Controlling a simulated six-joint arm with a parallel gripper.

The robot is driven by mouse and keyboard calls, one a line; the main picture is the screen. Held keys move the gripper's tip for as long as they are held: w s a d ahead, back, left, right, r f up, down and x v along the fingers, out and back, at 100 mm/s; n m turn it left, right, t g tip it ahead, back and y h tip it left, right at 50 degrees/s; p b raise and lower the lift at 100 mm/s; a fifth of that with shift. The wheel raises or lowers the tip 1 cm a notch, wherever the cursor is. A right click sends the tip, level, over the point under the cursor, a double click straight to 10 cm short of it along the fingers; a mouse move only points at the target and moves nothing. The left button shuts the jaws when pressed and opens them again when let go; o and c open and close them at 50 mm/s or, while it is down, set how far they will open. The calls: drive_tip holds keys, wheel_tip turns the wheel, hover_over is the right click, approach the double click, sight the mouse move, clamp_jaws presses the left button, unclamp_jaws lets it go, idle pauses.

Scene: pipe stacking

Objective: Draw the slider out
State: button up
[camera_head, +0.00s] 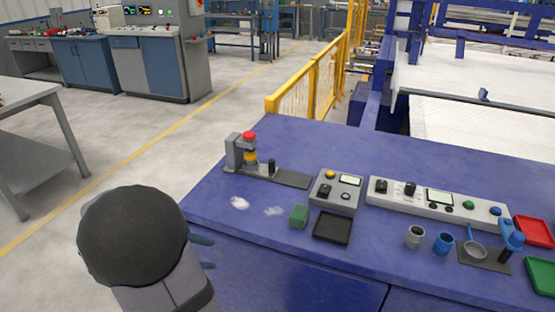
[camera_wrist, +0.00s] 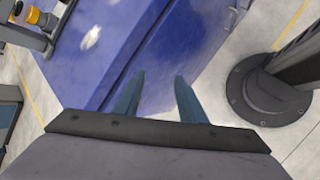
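A grey fixture (camera_head: 234,153) with a red-topped, yellow-banded post (camera_head: 250,148) stands at the back left of the blue table. A small black upright knob (camera_head: 271,166), which looks like the slider's handle, stands beside the post on a flat rail. A dark plate (camera_head: 293,179) lies at the rail's right end. In the wrist view, the yellow band (camera_wrist: 33,15) shows at the top left corner, partly cut off. My gripper (camera_wrist: 159,76) is open and empty, its two fingers apart near the table's edge. In the head view it is mostly hidden behind my arm, in front of the table's left side.
Right of the fixture are a green block (camera_head: 299,216), a black tray (camera_head: 332,228), a button box (camera_head: 345,181) and a long control panel (camera_head: 425,212). Cups, a ladle and red and green trays fill the right end.

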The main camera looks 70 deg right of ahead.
sight(270, 162)
drive_tip(key=d+r+h, duration=0.1)
drive_tip(key=d, duration=0.4)
drive_tip(key=s+d+r+n+g+h+b, duration=0.1)
drive_tip(key=d, duration=0.4)
drive_tip(key=d+r+n+h, duration=0.1)
drive_tip(key=d+h, duration=0.1)
drive_tip(key=d, duration=0.3)
drive_tip(key=shift+s+d+r+g, duration=0.1)
drive_tip(key=shift+s+r+g, duration=0.1)
drive_tip(key=shift+s+g, duration=0.2)
drive_tip(key=d+n+h+b, duration=0.1)
drive_tip(key=d+n+h, duration=0.1)
drive_tip(key=d, duration=0.4)
drive_tip(key=d+n+h+b, duration=0.1)
drive_tip(key=d+n+h, duration=0.1)
drive_tip(key=d, duration=0.5)
drive_tip(key=d+n+h+b, duration=0.1)
drive_tip(key=d+n+h, duration=0.1)
drive_tip(key=d+n, duration=0.2)
drive_tip(key=shift+d+r+n+t+b, duration=0.15)
drive_tip(key=shift+d+t+b, duration=0.05)
drive_tip(key=shift+d, duration=0.5)
drive_tip(key=shift+d+r+n+t+b, duration=0.1)
drive_tip(key=shift+d+n+t+b, duration=0.1)
drive_tip(key=shift+d, duration=0.5)
drive_tip(key=shift+d+r, duration=0.1)
drive_tip(key=shift+d, duration=0.1)
drive_tip(key=shift+p+x, duration=0.45)
drive_tip(key=shift+x, duration=3.15)
drive_tip(key=shift+w, duration=0.15)
